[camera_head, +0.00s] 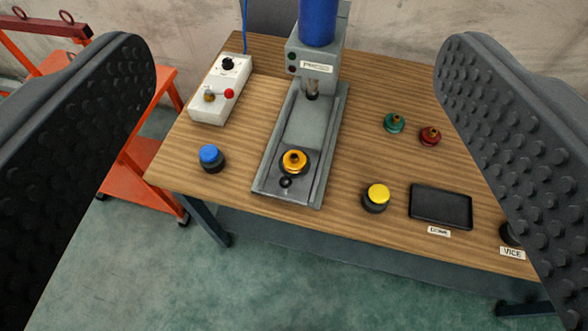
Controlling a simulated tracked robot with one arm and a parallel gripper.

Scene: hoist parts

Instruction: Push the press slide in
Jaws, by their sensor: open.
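The press (318,58) stands at the back middle of the wooden table, with a blue cylinder on top and a ram pointing down. Its slide (286,183) is at the front end of the grey rail bed (318,186), out from under the ram. An orange part (294,161) sits on the slide, with a small black knob (285,183) in front of it. My gripper (300,150) is open and empty, its two studded fingers wide apart at the left and right of the view, nearer the camera than the press.
A blue button (211,158) stands left of the rail and a yellow button (376,197) right of it. A control box (220,88) is at the back left. Green (395,122) and red (430,135) parts and a black tray (441,206) are at the right. An orange cart (140,150) stands left.

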